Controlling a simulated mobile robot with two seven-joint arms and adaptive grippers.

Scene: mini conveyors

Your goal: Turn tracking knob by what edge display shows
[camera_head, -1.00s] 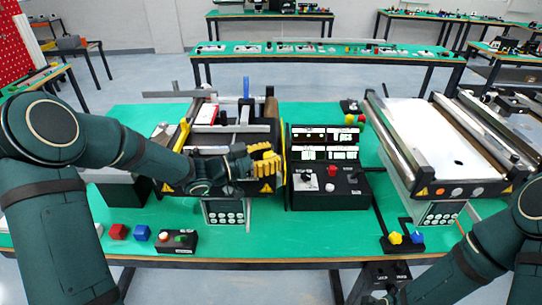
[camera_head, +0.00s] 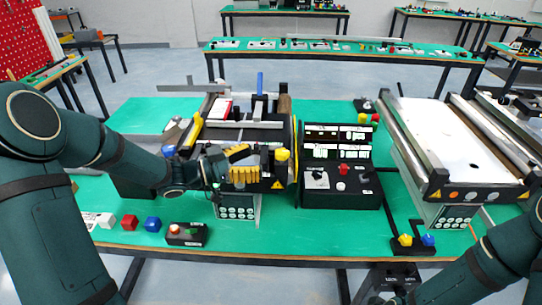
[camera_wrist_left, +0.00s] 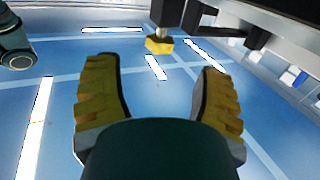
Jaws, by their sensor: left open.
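A yellow knob (camera_head: 282,155) sticks out from the front right of the left mini conveyor (camera_head: 277,186). I cannot read a label on it. My left gripper (camera_head: 240,164) is open and empty, just left of the knob and apart from it. In the left wrist view the yellow knob (camera_wrist_left: 159,45) shows beyond and between the spread yellow fingers of my left gripper (camera_wrist_left: 156,78). A black control box with lit displays (camera_head: 337,142) stands right of the knob; its readings are too small to read.
A second conveyor (camera_head: 450,135) with a white belt stands at right. A small button box (camera_head: 187,234), a blue block (camera_head: 153,224) and a red block (camera_head: 129,222) lie at front left. The green table (camera_head: 290,232) is clear in front of the control box.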

